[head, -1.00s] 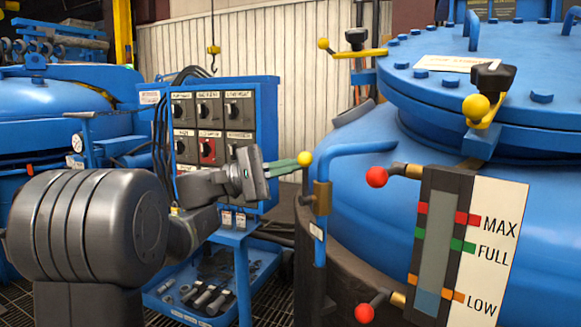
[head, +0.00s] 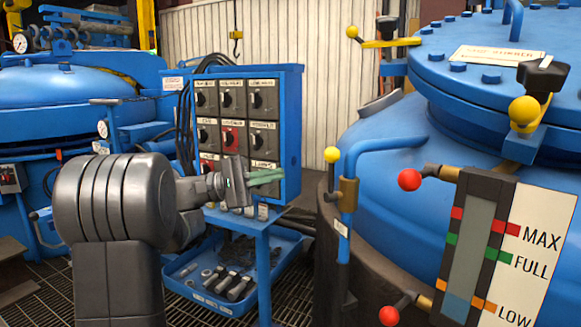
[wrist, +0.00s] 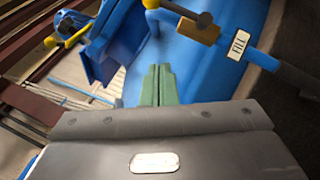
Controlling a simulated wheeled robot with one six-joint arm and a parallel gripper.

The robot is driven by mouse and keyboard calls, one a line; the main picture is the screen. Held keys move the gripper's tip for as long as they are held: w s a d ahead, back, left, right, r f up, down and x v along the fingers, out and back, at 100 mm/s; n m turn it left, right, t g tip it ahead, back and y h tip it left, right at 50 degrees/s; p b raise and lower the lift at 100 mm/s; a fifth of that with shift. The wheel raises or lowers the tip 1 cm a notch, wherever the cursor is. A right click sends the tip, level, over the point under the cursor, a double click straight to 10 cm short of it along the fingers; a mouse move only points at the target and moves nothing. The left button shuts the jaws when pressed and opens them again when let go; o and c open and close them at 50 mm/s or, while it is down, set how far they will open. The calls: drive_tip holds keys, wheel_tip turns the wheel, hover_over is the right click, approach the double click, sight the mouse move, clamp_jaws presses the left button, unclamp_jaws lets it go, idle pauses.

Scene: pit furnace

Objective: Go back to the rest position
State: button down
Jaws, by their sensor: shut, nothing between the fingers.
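My gripper (head: 266,178) is shut and empty in the head view. Its green fingers point right, in front of the lower right part of the blue control panel (head: 291,135) and left of the blue valve pipe with a yellow ball (head: 332,154). In the wrist view the green fingers (wrist: 158,84) lie together with nothing between them. The blue pipe with a tag reading FILL (wrist: 238,46) passes ahead and to the right of them. I cannot tell the exact gap between the fingers and the panel.
The large blue furnace vessel (head: 385,160) stands on the right, with a level gauge (head: 473,250) and red-knobbed valves (head: 409,180) in front. A blue tool tray (head: 222,300) sits below the panel. Another blue vessel (head: 70,95) stands at the left. Grated floor (head: 45,300) shows at lower left.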

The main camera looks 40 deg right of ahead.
drive_tip(key=shift+w+a+f, duration=0.1)
drive_tip(key=shift+w+a, duration=0.1)
drive_tip(key=shift+w, duration=0.05)
drive_tip(key=shift+s+d, duration=0.1)
idle(0.4)
